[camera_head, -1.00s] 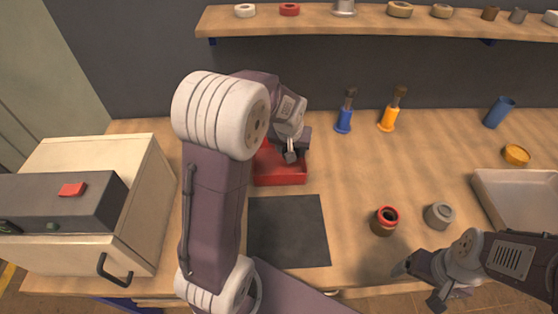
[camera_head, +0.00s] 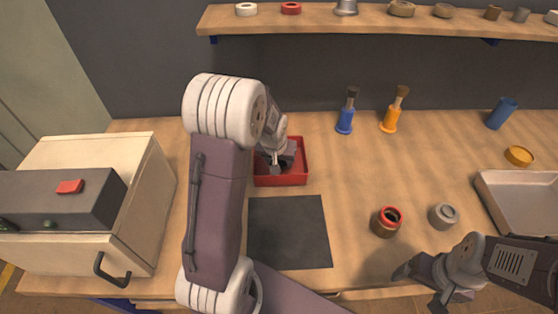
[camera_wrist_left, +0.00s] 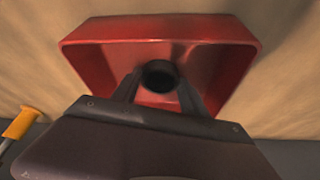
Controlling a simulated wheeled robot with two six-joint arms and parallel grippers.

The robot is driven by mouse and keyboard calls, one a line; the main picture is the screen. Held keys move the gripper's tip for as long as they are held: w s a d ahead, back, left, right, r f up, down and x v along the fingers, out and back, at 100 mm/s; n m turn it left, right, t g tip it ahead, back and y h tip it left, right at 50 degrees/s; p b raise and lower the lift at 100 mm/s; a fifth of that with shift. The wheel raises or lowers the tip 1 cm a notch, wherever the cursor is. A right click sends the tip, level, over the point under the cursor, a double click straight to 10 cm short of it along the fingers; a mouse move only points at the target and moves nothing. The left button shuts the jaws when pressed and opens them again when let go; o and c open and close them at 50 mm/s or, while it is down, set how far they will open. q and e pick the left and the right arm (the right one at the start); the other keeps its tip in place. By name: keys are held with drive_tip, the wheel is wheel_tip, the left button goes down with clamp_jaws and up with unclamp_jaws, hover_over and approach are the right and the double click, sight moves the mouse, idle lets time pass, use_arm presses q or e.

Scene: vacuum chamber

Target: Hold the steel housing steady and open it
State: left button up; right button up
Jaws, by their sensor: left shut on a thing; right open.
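A grey round part (camera_head: 443,216), which looks like the steel housing, stands on the right of the bench. A brown round part with a red ring on top (camera_head: 386,221) stands left of it. My left gripper (camera_head: 276,165) is over the red tray (camera_head: 296,179). In the left wrist view its fingers (camera_wrist_left: 159,86) are shut on a small dark round thing (camera_wrist_left: 159,75), inside the outline of the tray; I cannot tell if it touches the tray floor. My right gripper (camera_head: 420,288) is open and empty at the bench's front edge, below the two round parts.
A dark mat (camera_head: 288,232) lies bare in front of the red tray. A grey tray (camera_head: 525,207), yellow dish (camera_head: 518,156) and blue cup (camera_head: 501,113) are at right. A cream box (camera_head: 150,205) stands left.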

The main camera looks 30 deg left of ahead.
use_arm(q)
drive_tip(key=o, duration=1.5)
drive_tip(key=shift+o, duration=0.2)
drive_tip(key=shift+r, duration=0.4)
drive_tip(key=p+v, duration=0.3)
drive_tip(key=v, duration=0.9)
drive_tip(key=s+d+f+m+g, duration=0.1)
drive_tip(key=s+d+f, duration=0.2)
drive_tip(key=s, duration=0.1)
drive_tip(key=s+d+f+m+g+h, duration=0.1)
drive_tip(key=s+d+f, duration=0.2)
drive_tip(key=s, duration=0.2)
drive_tip(key=s+d+f+m+g, duration=0.1)
drive_tip(key=s+d+f, duration=0.2)
drive_tip(key=s+d, duration=0.1)
drive_tip(key=shift+s+h, duration=0.3)
drive_tip(key=shift+s, duration=0.3)
wheel_tip(320, 180, up, 6)
drive_tip(key=p, duration=0.6)
